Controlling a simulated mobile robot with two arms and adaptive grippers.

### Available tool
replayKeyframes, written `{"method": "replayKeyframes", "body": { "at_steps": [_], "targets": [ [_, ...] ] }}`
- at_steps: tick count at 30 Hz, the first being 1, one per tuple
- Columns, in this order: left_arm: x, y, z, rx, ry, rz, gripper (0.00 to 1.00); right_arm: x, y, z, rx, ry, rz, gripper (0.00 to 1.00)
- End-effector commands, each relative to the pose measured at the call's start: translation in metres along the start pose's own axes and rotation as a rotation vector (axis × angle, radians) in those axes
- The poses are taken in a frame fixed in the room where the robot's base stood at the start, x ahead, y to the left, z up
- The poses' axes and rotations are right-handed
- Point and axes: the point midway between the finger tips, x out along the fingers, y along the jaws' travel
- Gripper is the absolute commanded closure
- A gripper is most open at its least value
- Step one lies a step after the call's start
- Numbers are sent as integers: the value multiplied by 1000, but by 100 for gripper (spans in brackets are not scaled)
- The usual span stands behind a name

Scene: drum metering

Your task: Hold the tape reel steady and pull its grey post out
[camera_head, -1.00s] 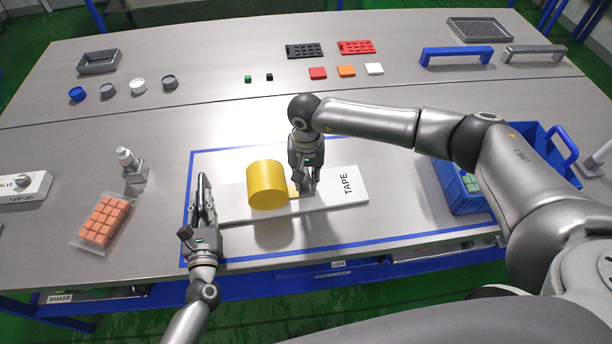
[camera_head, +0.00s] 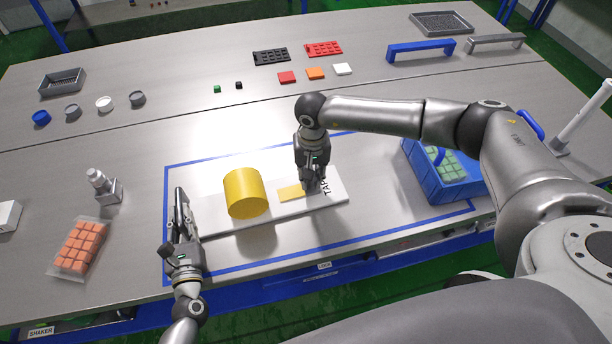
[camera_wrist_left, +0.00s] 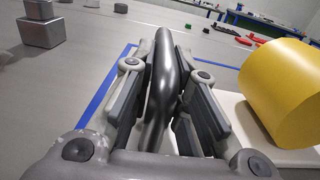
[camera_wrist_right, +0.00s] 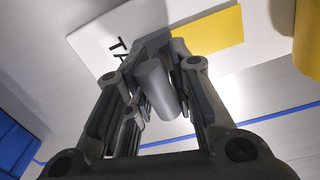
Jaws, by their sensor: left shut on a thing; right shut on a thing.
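The tape reel is a white base (camera_head: 270,216) lettered TAPE, with a yellow roll (camera_head: 245,194) and a flat yellow patch (camera_head: 291,193) to the roll's right. My right gripper (camera_head: 312,187) is over the lettered right end of the base, apart from the roll. It is shut on the grey post (camera_wrist_right: 158,88), a short cylinder between its fingers in the right wrist view. My left gripper (camera_head: 182,217) is at the base's left end, shut on a dark curved handle (camera_wrist_left: 163,80). Whether the post touches the base is unclear.
A blue frame line (camera_head: 168,222) surrounds the reel. A blue crate (camera_head: 422,180) with green blocks stands to the right. A bag of orange blocks (camera_head: 80,246) and a grey stand with a white top (camera_head: 104,187) are to the left. Small parts line the back.

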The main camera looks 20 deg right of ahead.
Motion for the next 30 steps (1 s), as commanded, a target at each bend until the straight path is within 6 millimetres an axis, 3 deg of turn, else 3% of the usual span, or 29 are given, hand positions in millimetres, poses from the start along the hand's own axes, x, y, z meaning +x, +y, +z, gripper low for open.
{"method": "replayKeyframes", "body": {
  "at_steps": [2, 3, 6, 17, 20, 30],
  "targets": [
    [-1, 5, -2, 2, 2, 8, 100, -2, 4, -5, 15, 9, 5, 100],
    [-1, 5, -2, 2, 2, 9, 100, -2, 4, -5, 16, 9, 5, 75],
    [-1, 5, -2, 2, 2, 9, 100, -2, 4, -5, 14, 8, 6, 63],
    [0, 4, -1, 1, 2, 6, 100, -5, 2, -2, 6, 4, 3, 63],
    [0, 3, -1, 1, 2, 6, 100, -17, 2, -3, 6, 5, 2, 63],
    [0, 2, -1, 0, 1, 5, 100, -88, 3, -3, 8, 8, 2, 63]
  ]
}}
